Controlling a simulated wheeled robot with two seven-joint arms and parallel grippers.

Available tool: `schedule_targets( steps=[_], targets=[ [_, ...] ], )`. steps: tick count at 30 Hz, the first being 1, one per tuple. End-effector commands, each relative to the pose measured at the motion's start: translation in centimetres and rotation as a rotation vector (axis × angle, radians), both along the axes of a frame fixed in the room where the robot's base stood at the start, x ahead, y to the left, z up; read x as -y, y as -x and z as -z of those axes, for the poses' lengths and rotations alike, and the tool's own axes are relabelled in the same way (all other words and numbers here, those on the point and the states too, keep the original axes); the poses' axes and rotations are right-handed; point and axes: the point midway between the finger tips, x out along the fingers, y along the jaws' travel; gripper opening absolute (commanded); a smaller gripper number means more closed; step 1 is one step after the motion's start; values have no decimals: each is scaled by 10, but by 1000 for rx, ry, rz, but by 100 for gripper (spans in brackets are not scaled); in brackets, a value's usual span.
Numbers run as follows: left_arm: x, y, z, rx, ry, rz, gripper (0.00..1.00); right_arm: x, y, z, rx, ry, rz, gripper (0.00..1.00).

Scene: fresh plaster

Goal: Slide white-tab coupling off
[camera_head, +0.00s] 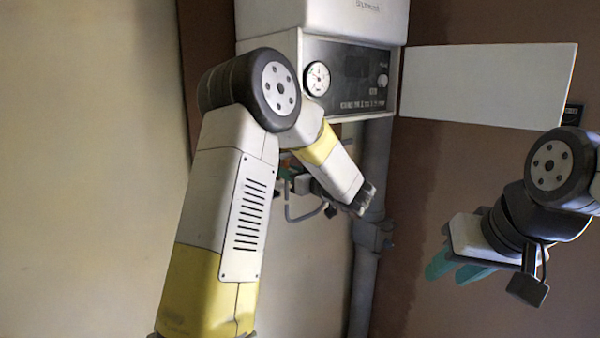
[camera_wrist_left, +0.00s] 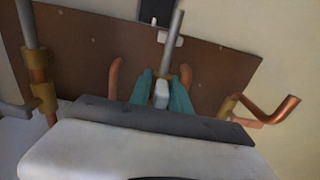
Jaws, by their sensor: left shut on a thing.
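In the left wrist view, the teal fingers of my left gripper (camera_wrist_left: 164,96) are shut on a small white tab (camera_wrist_left: 160,94), the coupling's white part. In the head view, my left gripper (camera_head: 288,178) is small and partly hidden behind my forearm, below the white boiler (camera_head: 270,45); the coupling cannot be made out there. My right gripper (camera_head: 457,270) is at the right, its teal fingers apart and empty, well away from the pipes.
Bent copper pipes stand left (camera_wrist_left: 114,78) and right (camera_wrist_left: 268,112) of my left gripper, before a brown board (camera_wrist_left: 90,50). Another pipe with brass fittings (camera_wrist_left: 40,88) is at the far left. A white panel (camera_head: 490,85) juts right from the boiler. A thick grey pipe (camera_head: 364,280) runs down the corner.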

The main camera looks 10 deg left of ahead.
Motion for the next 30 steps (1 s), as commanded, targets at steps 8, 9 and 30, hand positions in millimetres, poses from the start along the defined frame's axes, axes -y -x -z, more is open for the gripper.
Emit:
schedule_targets(
  steps=[8, 9, 30],
  targets=[
    [1, 0, 0, 0, 0, 2, 0, 0, 0, 0, 0, 0, 0, 36],
    [1, 0, 0, 0, 0, 2, 0, 0, 0, 0, 0, 0, 0, 36],
    [1, 0, 47, -7, 2, 2, 27, 0, 0, 0, 0, 0, 0, 36]
  ],
)
